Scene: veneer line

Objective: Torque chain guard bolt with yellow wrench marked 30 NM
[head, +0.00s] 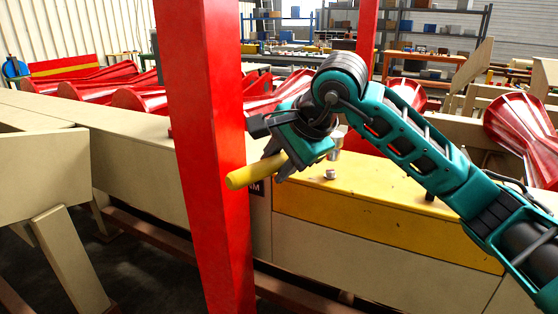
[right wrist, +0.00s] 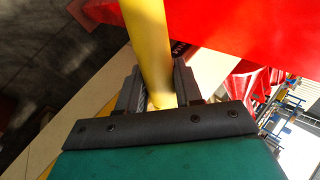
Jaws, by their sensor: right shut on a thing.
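My right gripper (head: 275,160) is shut on a yellow cylindrical handle (head: 255,172), apparently the wrench. The handle points left and slightly down, overlapping the red post in the head view. In the right wrist view the handle (right wrist: 148,45) stands between the fingers (right wrist: 158,88). No 30 NM marking can be read on it. The yellow chain guard (head: 390,205) lies below and right of the gripper. A small silver bolt head (head: 329,174) stands on its top. A silver cylindrical piece (head: 336,153) shows behind it, partly hidden by the gripper. My left gripper is out of view.
A red upright post (head: 207,130) stands close to the left of my right gripper. A dark label (head: 257,188) ending in "M" is partly hidden beside it. A beige machine beam (head: 130,155) runs behind. Red rollers (head: 525,125) lie beyond. A beige bracket (head: 40,170) stands at left.

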